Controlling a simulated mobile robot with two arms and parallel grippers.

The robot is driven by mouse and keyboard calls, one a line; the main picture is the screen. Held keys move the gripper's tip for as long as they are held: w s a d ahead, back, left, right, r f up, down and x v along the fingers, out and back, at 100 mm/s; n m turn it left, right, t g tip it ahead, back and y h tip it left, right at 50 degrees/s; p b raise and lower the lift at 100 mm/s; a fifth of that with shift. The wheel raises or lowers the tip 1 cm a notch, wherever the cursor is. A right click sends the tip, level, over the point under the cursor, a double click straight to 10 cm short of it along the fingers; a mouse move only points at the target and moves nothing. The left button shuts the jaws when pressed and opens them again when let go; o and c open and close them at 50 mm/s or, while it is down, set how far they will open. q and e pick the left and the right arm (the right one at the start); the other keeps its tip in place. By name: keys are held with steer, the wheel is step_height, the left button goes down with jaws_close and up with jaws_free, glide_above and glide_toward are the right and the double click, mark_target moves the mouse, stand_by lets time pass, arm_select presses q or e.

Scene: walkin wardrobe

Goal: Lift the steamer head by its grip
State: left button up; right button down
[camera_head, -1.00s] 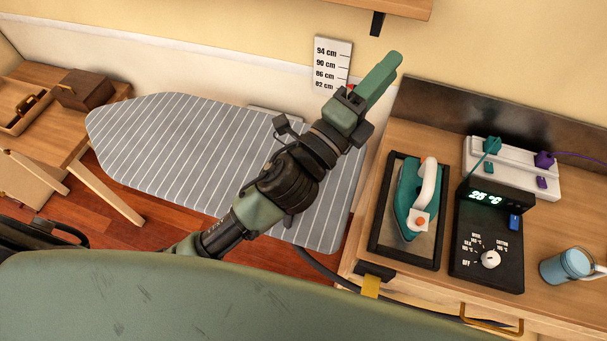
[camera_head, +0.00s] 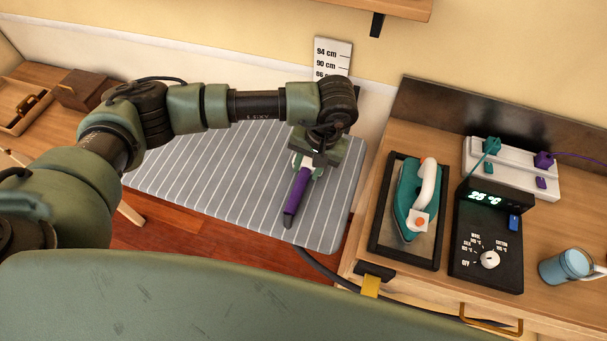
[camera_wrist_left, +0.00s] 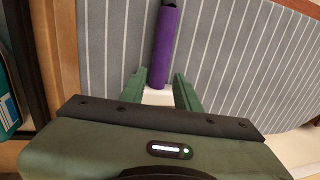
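The steamer head, with a long purple grip (camera_head: 297,192) and a white part at one end, is over the grey striped ironing board (camera_head: 220,190). In the left wrist view the purple grip (camera_wrist_left: 165,45) runs up from the white part (camera_wrist_left: 157,97). My left gripper (camera_head: 306,168) points down at the white end. Its two green fingers (camera_wrist_left: 160,84) are apart, one on each side of the steamer head near where purple meets white. I see no firm contact. My wrist partly hides the white end in the head view. My right gripper is not in view.
Right of the board, a wooden cabinet carries a teal iron (camera_head: 409,205) on a black-framed rest, a black control box (camera_head: 487,245), a white power strip (camera_head: 513,168) and a blue cup (camera_head: 566,266). A height scale (camera_head: 333,55) is on the wall behind.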

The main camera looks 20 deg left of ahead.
mark_target(303, 180)
arm_select(q)
steer(key=f+p, duration=0.1)
steer(key=f, duration=0.2)
steer(key=a+f+p, duration=0.1)
steer(key=f+p, duration=0.1)
steer(key=f, duration=0.1)
steer(key=shift+w+a+f+p, duration=0.15)
steer(key=shift+w+a+p, duration=0.05)
steer(key=shift+p, duration=0.1)
steer(key=shift+f, duration=0.35)
jaws_close()
